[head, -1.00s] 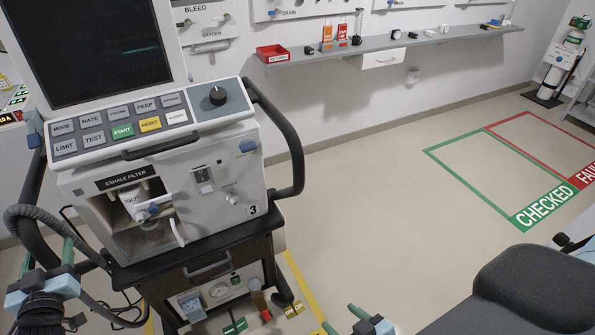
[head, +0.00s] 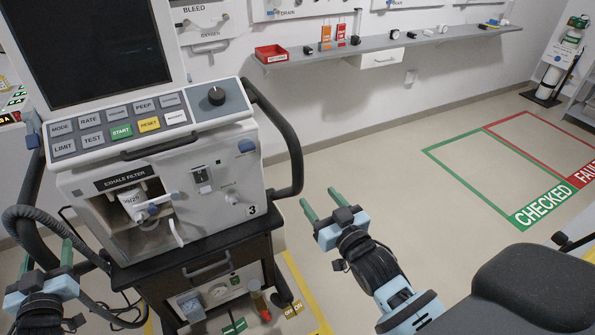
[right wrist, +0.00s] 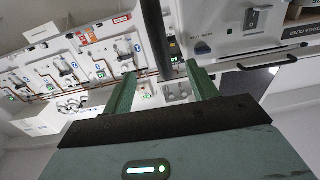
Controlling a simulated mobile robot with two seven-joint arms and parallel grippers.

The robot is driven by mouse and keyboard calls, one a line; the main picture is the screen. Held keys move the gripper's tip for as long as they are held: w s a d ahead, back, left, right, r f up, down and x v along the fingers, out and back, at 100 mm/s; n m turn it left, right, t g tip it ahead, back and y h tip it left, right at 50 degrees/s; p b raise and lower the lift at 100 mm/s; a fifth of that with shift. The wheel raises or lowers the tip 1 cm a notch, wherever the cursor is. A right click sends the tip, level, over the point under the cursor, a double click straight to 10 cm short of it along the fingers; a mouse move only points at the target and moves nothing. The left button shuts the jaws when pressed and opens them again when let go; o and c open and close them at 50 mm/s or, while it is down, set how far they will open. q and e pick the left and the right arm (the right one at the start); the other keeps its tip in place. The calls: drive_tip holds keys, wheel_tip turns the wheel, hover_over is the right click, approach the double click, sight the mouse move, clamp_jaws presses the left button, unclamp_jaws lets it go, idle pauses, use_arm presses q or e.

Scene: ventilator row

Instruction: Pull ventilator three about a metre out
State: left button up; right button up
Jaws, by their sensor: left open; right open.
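Ventilator three (head: 238,185), a white unit marked 3 with a dark screen and button panel, stands on a dark cart at the left of the head view. A black handle (head: 292,150) loops from its right side, and another (head: 32,185) from its left. My right gripper (head: 319,202) is open, its green fingers just right of the right handle's lower end. In the right wrist view (right wrist: 161,84) a dark bar runs between the fingers; contact cannot be told. My left gripper (head: 46,256) is open at the left handle's lower part, partly hidden among hoses.
A grey hose (head: 30,212) loops beside my left gripper. Yellow floor tape (head: 308,290) borders the cart. Open floor lies to the right, with a green CHECKED outline (head: 545,205) and a red FAULT outline. A dark padded seat (head: 535,285) is at lower right.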

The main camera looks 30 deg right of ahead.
sight(300, 175)
drive_tip(key=shift+w, duration=6.15)
use_arm(q)
drive_tip(key=shift+c, duration=0.2)
use_arm(e)
drive_tip(key=shift+c, duration=0.2)
use_arm(q)
clamp_jaws()
use_arm(e)
clamp_jaws()
